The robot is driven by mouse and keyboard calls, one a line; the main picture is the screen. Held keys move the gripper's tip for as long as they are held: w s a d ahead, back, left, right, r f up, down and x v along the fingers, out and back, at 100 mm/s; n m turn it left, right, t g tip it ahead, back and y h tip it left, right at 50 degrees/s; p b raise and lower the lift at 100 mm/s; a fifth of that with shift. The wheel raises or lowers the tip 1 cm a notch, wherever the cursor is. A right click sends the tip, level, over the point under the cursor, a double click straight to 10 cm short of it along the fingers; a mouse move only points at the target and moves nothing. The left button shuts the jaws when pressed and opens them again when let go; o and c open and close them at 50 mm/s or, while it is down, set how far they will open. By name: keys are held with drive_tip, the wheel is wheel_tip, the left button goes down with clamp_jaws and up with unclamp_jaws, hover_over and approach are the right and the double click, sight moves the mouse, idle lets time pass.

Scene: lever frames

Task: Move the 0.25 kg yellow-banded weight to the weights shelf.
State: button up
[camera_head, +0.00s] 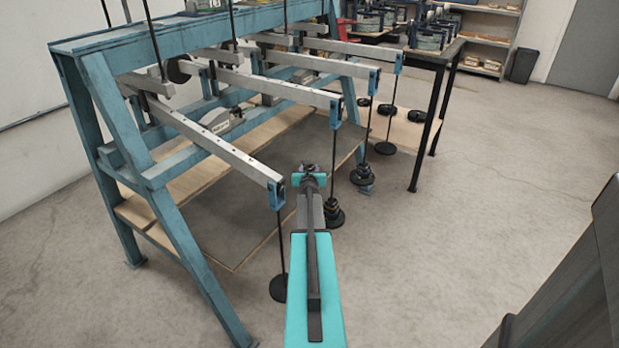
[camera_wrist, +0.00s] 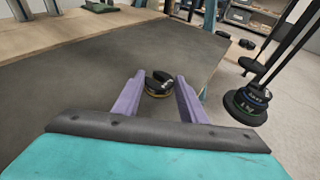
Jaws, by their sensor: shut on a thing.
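The yellow-banded weight (camera_wrist: 156,91) is a small black disc with a yellow edge, seen between my gripper's purple fingertips in the wrist view. My gripper (camera_wrist: 159,78) is shut on it and holds it in front of the dark grey board. In the head view my gripper (camera_head: 311,170) is at the far end of my turquoise arm, beside the lever frame; the weight cannot be made out there. Which surface is the weights shelf is not clear from these views.
The blue lever frame (camera_head: 180,225) stands at left, with grey beams and hanging rods. A hanger stack of black weights (camera_head: 335,214) hangs close to my gripper, right of it in the wrist view (camera_wrist: 246,104). Grey shelving (camera_head: 490,40) stands far back.

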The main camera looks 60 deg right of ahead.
drive_tip(key=shift+f+b, duration=1.55)
drive_tip(key=shift+f, duration=0.2)
drive_tip(key=o, duration=1.4)
drive_tip(key=shift+f, duration=0.1)
drive_tip(key=shift+c, duration=0.2)
drive_tip(key=shift+r, duration=0.2)
drive_tip(key=v, duration=1.2)
drive_tip(key=shift+a, duration=0.1)
